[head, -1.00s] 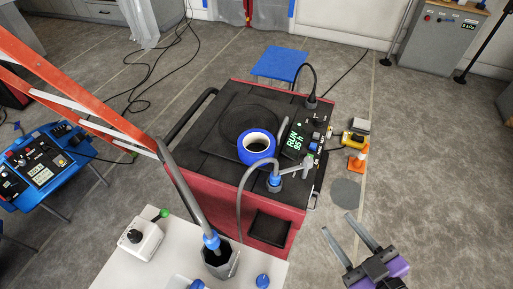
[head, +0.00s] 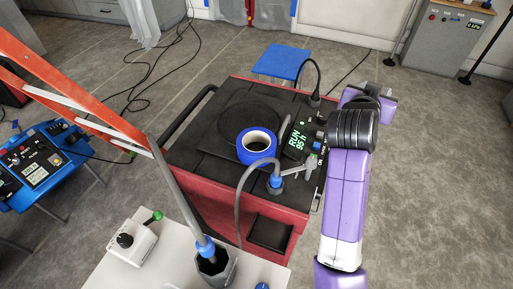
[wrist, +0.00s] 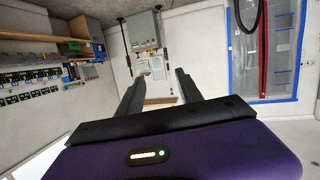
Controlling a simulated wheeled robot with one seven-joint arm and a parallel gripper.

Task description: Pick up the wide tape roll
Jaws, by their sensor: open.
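The wide tape roll (head: 257,145) is a blue ring with a pale core. In the head view it lies flat on the black top of the red machine (head: 195,131), beside the RUN display. My purple arm stands to the right of the machine, its wrist to the right of and beyond the roll. In the head view my fingers are hidden behind the arm. In the wrist view my gripper (wrist: 157,88) is open with nothing between the fingers. It faces a wall and a grey cabinet, and the roll is not in that view.
A grey hose (head: 242,195) and a control panel (head: 300,142) with a black cable sit close to the roll. An orange ladder (head: 75,88) leans at the left. A white table (head: 165,262) with a dark cup stands in front. A blue stool (head: 283,62) is behind.

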